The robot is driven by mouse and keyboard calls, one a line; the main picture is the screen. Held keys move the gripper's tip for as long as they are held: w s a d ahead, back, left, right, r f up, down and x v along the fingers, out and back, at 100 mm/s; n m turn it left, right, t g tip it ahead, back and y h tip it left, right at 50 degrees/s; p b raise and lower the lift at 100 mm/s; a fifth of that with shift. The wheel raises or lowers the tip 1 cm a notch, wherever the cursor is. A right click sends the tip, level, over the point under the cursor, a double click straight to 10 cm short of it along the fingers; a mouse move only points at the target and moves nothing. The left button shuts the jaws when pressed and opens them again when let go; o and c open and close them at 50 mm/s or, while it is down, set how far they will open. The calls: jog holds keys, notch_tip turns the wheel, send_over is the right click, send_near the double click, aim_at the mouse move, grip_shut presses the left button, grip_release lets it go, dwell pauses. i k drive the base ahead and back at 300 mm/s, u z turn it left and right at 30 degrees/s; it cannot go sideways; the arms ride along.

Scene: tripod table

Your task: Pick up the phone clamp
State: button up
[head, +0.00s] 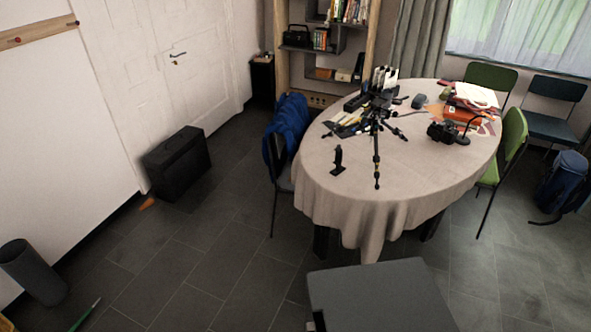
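A small black upright piece that looks like the phone clamp (338,160) stands near the front left edge of the oval table (400,190), which has a pale cloth. It is too small to make out its jaws. A black tripod (376,125) with spread legs stands just to its right and behind it, with a gap between them. My gripper does not show in the head view.
A camera (447,132), books (470,100) and flat papers lie farther back on the table. A chair with a blue jacket (287,130) stands at the table's left, a green chair (513,140) at its right. A black case (178,163) stands by the door. Floor at front left is mostly clear.

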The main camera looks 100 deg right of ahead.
aim_at(339, 169)
jog(key=u, duration=0.05)
jog(key=i, duration=0.8)
jog(key=z, duration=3.4)
jog(key=i, duration=1.55)
jog(key=u, duration=0.05)
